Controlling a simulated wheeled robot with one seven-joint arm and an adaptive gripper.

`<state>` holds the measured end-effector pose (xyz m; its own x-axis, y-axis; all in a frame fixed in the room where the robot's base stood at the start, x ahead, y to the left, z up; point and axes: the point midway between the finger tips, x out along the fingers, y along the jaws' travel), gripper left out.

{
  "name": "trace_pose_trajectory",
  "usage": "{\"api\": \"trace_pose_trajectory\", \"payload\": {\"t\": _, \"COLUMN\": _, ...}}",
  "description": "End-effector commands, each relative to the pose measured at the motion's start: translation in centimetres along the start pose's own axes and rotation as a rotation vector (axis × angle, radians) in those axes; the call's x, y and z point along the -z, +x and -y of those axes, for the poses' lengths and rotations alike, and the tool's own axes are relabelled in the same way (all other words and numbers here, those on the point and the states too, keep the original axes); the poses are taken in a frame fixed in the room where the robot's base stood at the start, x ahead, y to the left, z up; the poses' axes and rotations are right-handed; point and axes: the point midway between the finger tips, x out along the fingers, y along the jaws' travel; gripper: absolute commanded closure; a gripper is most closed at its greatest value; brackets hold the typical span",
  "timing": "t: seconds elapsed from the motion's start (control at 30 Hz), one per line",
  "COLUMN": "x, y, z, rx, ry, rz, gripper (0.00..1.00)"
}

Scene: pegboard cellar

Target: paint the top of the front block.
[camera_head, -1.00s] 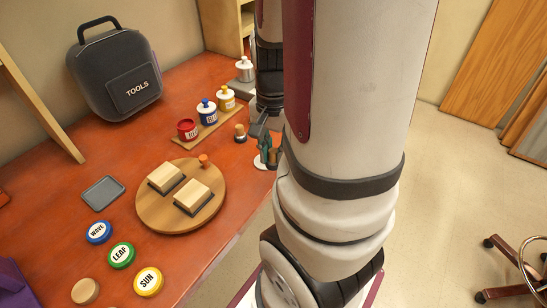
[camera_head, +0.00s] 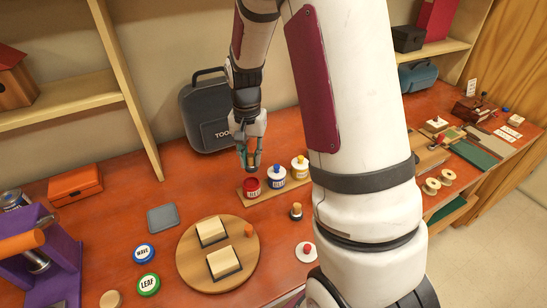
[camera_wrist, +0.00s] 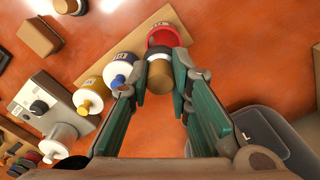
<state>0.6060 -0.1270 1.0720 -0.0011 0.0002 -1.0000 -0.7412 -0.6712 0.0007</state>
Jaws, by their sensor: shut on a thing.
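The front block (camera_head: 224,262) is cream on top with a dark base, on a round wooden board (camera_head: 190,272). A similar back block (camera_head: 212,230) sits behind it. My gripper (camera_head: 250,163) is above the open red paint pot (camera_head: 252,188). It is shut on a dauber with a tan round handle, which shows in the wrist view (camera_wrist: 160,76) between the fingers. The dauber's lower end points to the red pot, also in the wrist view (camera_wrist: 164,36); I cannot tell whether it touches paint. A white lid with a red knob (camera_head: 306,252) lies on the table.
Lidded blue (camera_head: 276,177) and yellow (camera_head: 300,167) pots stand beside the red one on a wooden strip. Another dauber (camera_head: 296,211) stands near them. A tool case (camera_head: 205,115) is behind my gripper.

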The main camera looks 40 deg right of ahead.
Motion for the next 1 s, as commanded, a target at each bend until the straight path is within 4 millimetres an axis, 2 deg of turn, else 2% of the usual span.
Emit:
{"api": "trace_pose_trajectory", "payload": {"t": 0.17, "x": 0.0, "y": 0.8, "z": 0.4, "rx": -0.001, "ry": -0.009, "rz": 0.001, "gripper": 1.0}}
{"api": "trace_pose_trajectory", "payload": {"t": 0.6, "x": 0.0, "y": 5.0, "z": 0.4, "rx": -0.001, "ry": -0.007, "rz": 0.001, "gripper": 1.0}}
{"api": "trace_pose_trajectory", "payload": {"t": 1.0, "x": -0.1, "y": 6.0, "z": 0.3, "rx": 0.0, "ry": -0.007, "rz": 0.0, "gripper": 1.0}}
